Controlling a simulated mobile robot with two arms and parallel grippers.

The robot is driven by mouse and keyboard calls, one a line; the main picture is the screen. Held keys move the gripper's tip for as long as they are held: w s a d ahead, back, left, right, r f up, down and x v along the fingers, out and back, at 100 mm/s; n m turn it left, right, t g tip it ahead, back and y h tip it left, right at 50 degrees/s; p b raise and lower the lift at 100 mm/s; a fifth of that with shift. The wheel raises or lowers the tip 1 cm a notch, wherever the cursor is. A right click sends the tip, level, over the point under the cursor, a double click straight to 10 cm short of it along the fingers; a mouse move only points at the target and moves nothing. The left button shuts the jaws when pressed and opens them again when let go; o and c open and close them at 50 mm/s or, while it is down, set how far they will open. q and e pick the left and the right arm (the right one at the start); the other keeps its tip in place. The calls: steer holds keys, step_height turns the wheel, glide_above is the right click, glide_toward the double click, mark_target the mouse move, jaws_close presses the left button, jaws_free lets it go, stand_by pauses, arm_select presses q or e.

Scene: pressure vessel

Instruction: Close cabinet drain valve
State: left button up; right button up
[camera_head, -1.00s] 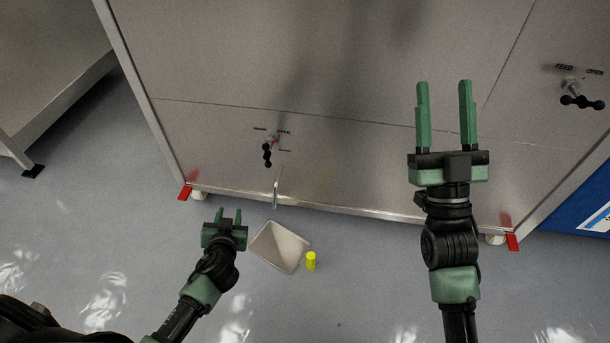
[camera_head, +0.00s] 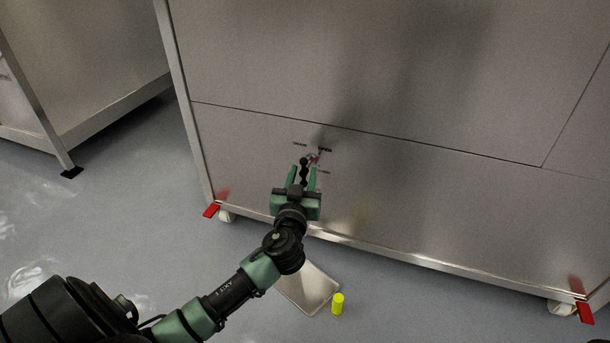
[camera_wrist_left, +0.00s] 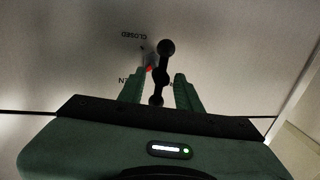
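The drain valve's black lobed handle (camera_head: 304,170) sits low on the steel cabinet's front panel, with a small red part and dark lettering around it. In the left wrist view the handle (camera_wrist_left: 164,72) runs roughly up and down, and one label reads CLOSED. My left gripper (camera_head: 303,176) is at the handle, its two green fingers apart. In the wrist view the left gripper (camera_wrist_left: 160,88) has a finger on each side of the handle's lower part, with gaps visible. Whether a finger touches it I cannot tell. My right gripper is out of view.
A shallow tray (camera_head: 322,290) lies on the floor below the left arm, beside a yellow cylinder (camera_head: 338,304). The cabinet (camera_head: 430,200) stands on casters with red pedals (camera_head: 211,210). Another steel unit (camera_head: 90,60) stands at the left. Floor between them is clear.

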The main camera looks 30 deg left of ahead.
arm_select(q)
steer(key=shift+x, duration=0.8)
jaws_close()
